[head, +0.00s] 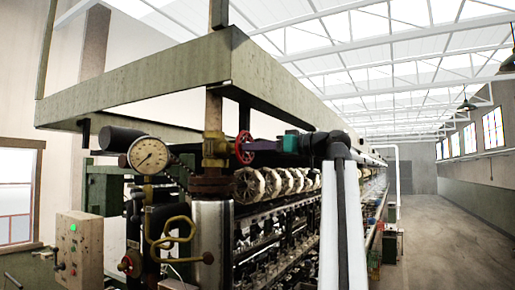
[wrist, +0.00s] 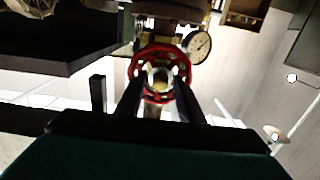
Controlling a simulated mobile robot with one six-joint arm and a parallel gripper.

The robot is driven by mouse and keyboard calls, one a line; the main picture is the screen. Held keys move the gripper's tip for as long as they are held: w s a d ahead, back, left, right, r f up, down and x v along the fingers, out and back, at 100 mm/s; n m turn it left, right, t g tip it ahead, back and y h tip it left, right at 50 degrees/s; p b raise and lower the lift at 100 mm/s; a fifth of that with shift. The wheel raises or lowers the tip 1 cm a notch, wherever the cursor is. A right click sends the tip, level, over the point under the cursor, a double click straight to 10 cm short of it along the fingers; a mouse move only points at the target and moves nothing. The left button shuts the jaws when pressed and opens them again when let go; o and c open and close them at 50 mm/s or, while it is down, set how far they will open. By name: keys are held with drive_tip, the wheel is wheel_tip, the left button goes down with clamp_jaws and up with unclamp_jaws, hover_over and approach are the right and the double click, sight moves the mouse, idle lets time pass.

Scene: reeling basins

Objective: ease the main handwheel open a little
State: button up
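The main handwheel (head: 245,147) is red and spoked. It stands upright on the right side of a brass valve body (head: 214,148) on the vertical pipe. In the wrist view the handwheel (wrist: 161,53) faces me, with a pale hub at its centre. My gripper (head: 257,146) reaches in from the right, its fingertips close to the wheel. In the wrist view my gripper's two dark fingers (wrist: 160,84) are apart, one either side of the hub and overlapping the lower rim. I cannot tell whether they touch it.
A round pressure gauge (head: 150,155) sits left of the valve, also seen in the wrist view (wrist: 200,44). A smaller red knob (head: 126,264) is lower down. A control box (head: 79,250) with a green light stands left. A beam frame (head: 150,75) hangs above. The aisle (head: 430,235) is clear.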

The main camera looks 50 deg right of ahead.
drive_tip(key=c, duration=0.9)
drive_tip(key=shift+o, duration=0.2)
drive_tip(key=n+b, duration=0.1)
drive_tip(key=b, duration=0.1)
drive_tip(key=shift+f+b, duration=0.15)
drive_tip(key=shift+b, duration=0.2)
drive_tip(key=shift+n+b, duration=0.7)
drive_tip(key=shift+b, duration=0.35)
drive_tip(key=shift+n, duration=7.3)
